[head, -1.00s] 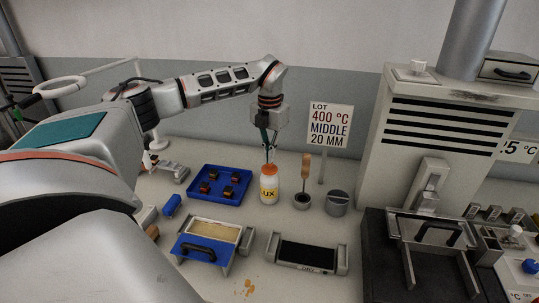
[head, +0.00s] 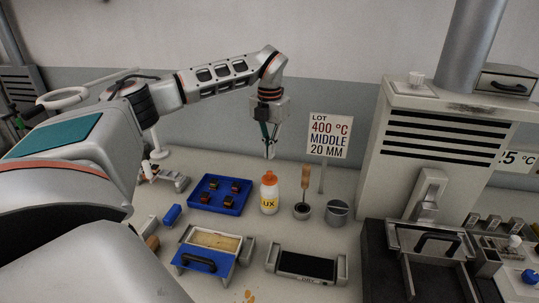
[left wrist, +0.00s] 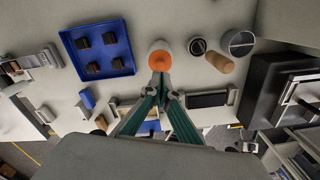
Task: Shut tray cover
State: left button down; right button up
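A tray (head: 245,241) with pale grey ends shows its yellowish interior. Its blue cover (head: 187,261), with a black handle, slopes at the front side, so the tray stands uncovered. In the left wrist view the tray is mostly hidden behind my fingers. My left gripper (head: 270,156) is above a white bottle with an orange cap (head: 269,195), apart from it and empty. Its fingertips (left wrist: 161,84) come together in the left wrist view, and the orange cap (left wrist: 160,60) shows beyond them. My right gripper is in neither view.
A blue tray with several dark blocks (head: 229,207) stands behind the uncovered tray. A dark-topped device (head: 307,266) lies right of it. A brush in a cup (head: 303,211), a grey pot (head: 338,212) and a lot sign (head: 330,135) stand near the bottle. A large machine (head: 440,135) is at right.

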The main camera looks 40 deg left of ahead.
aim_at(213, 263)
jog(key=k, duration=1)
